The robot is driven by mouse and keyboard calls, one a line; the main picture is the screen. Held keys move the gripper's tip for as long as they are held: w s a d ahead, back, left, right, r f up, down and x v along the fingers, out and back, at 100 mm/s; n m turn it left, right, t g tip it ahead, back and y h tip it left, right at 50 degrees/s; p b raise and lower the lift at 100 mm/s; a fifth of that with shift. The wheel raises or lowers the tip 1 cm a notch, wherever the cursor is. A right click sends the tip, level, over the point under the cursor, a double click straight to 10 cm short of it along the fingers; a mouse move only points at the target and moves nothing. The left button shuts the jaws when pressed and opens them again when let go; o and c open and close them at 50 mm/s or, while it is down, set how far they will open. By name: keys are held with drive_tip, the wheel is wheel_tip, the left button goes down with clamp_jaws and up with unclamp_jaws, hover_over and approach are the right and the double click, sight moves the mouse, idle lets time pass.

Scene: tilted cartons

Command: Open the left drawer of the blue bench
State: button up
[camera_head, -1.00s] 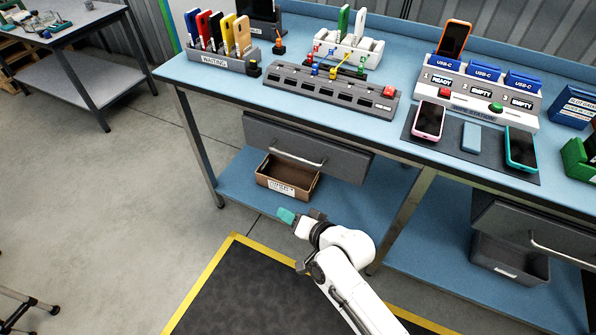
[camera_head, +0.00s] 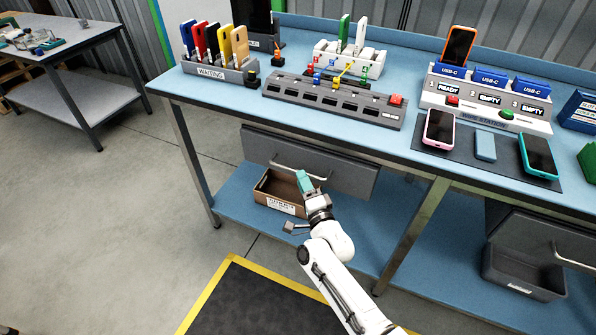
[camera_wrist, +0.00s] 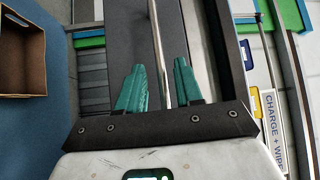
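The left drawer (camera_head: 345,168) is a dark grey box under the left part of the blue bench (camera_head: 235,100). Its pale bar handle (camera_head: 285,168) runs across the front. My gripper (camera_head: 304,181) is at the handle, seen from behind in the head view. In the wrist view, the teal fingers (camera_wrist: 160,85) are apart, and the handle bar (camera_wrist: 158,40) passes through the gap between them, nearer the right finger. I see no clear grip on the bar, and contact cannot be told. The drawer looks closed.
A brown open carton (camera_head: 275,190) stands on the lower shelf (camera_head: 235,200) beneath the drawer. A bench leg (camera_head: 412,235) stands right of my arm. A second drawer (camera_head: 560,235) is at the right. Floor to the left is free.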

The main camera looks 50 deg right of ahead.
drive_tip(key=shift+x, duration=2.2)
clamp_jaws()
